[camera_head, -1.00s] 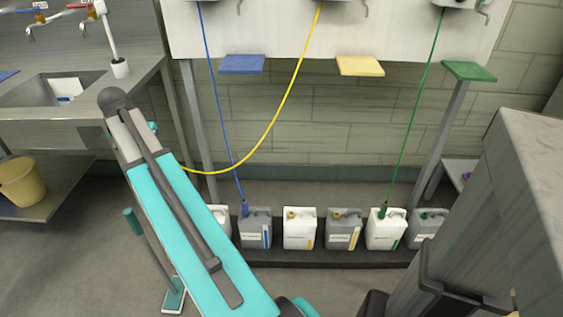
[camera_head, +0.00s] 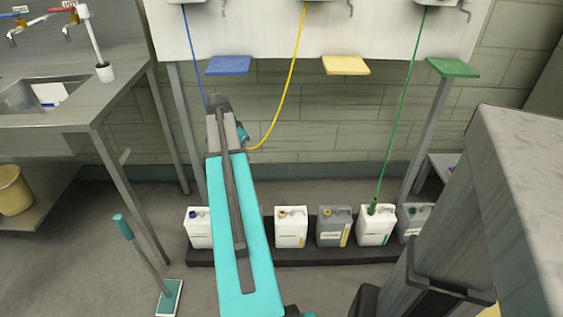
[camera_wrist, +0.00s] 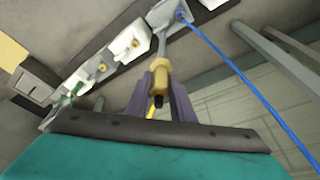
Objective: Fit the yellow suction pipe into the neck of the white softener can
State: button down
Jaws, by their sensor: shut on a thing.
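My gripper (camera_wrist: 161,77) is shut on the tan-yellow grip of the yellow suction pipe (camera_wrist: 160,68). Its grey tube points away from the wrist, overlapping the can with the blue hose in the wrist view; its tip is hard to make out. The white softener can with a yellow neck and yellow mark (camera_head: 291,228) stands upright on the low dark shelf, its neck free of any pipe. It seems to be the white can left of the pipe in the wrist view (camera_wrist: 128,43). In the head view my arm hides the gripper; the yellow hose (camera_head: 293,65) runs behind my arm.
A grey can with a yellow neck (camera_head: 334,228) stands right of the softener can. Beyond it is a white can with the green pipe (camera_head: 377,226). A blue hose (camera_wrist: 225,58) runs near my gripper. A sink bench (camera_head: 60,115) is at left, a grey block (camera_head: 520,200) at right.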

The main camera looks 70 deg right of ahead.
jog(key=s+d+f+m, duration=0.1)
jog(key=s+d+f, duration=0.1)
jog(key=s, duration=0.5)
jog(key=s+d+f+m, duration=0.2)
jog(key=s+d, duration=0.2)
jog(key=s, duration=0.3)
jog(key=shift+d+m+g, duration=0.15)
jog(key=shift+m+g, duration=0.15)
jog(key=shift+g, duration=0.1)
jog(key=shift+w+p, duration=0.15)
jog(key=shift+p, duration=0.25)
notch_tip(320, 180, down, 6)
jog(key=b, duration=0.2)
jog(key=shift+p, duration=0.45)
dwell(1.8)
